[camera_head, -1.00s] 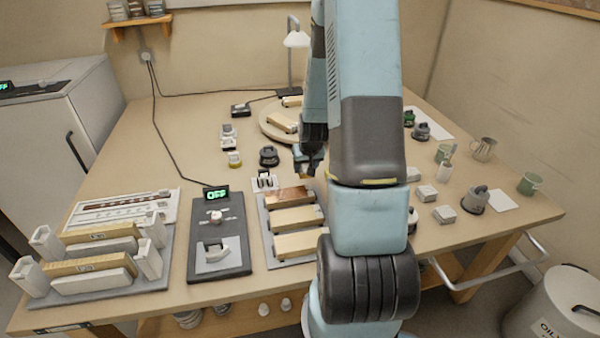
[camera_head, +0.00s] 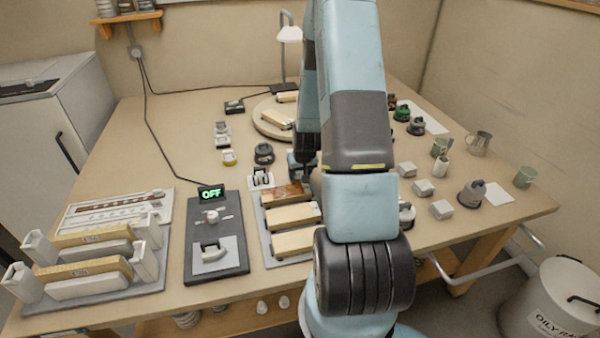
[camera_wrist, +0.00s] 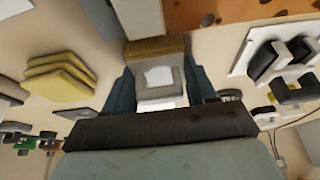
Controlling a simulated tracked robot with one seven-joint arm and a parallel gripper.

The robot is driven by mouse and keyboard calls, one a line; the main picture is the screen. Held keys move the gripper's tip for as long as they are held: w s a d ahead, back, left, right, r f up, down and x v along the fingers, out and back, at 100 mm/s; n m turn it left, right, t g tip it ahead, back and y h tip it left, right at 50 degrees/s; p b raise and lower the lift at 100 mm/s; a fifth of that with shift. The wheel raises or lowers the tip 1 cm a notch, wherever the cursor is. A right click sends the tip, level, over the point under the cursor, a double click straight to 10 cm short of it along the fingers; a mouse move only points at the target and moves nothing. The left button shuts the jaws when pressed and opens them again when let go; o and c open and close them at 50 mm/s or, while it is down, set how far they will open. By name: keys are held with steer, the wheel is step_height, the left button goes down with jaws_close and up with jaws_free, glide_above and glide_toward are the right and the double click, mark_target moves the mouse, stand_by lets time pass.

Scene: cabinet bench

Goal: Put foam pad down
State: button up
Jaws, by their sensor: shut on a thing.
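My gripper (camera_wrist: 160,90) is shut on a small block with a pale grey-white body and a tan-brown layer along its far edge, taken to be the foam pad (camera_wrist: 158,72). The blue fingers stand on either side of it. In the head view my gripper (camera_head: 303,172) is just behind the brown-stained board (camera_head: 287,194), and my arm hides the held pad. A stack of yellow pads (camera_wrist: 60,80) lies to the left in the wrist view. Whether the held pad touches anything below cannot be told.
A white stand with black clips (camera_head: 261,178) is left of my gripper. Pale wooden boards (camera_head: 292,216) lie on a grey tray in front. A dark panel with a green OFF display (camera_head: 211,194) is farther left.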

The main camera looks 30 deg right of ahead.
steer(key=o, duration=1.2)
steer(key=s+a+r+n, duration=0.1)
steer(key=s+a+r, duration=0.25)
steer(key=r, duration=0.65)
steer(key=s+a+r, duration=0.3)
steer(key=a+r, duration=0.1)
steer(key=r, duration=0.6)
steer(key=s+a+r+n, duration=0.1)
steer(key=s+a+r, duration=0.2)
steer(key=r, duration=0.7)
steer(key=s+a+r, duration=0.4)
steer(key=s+r, duration=0.2)
steer(key=s, duration=0.2)
steer(key=s+a+r+n+t+y, duration=0.1)
steer(key=s+a+r, duration=0.3)
steer(key=s, duration=0.5)
step_height(320, 180, up, 2)
steer(key=shift+a, duration=0.25)
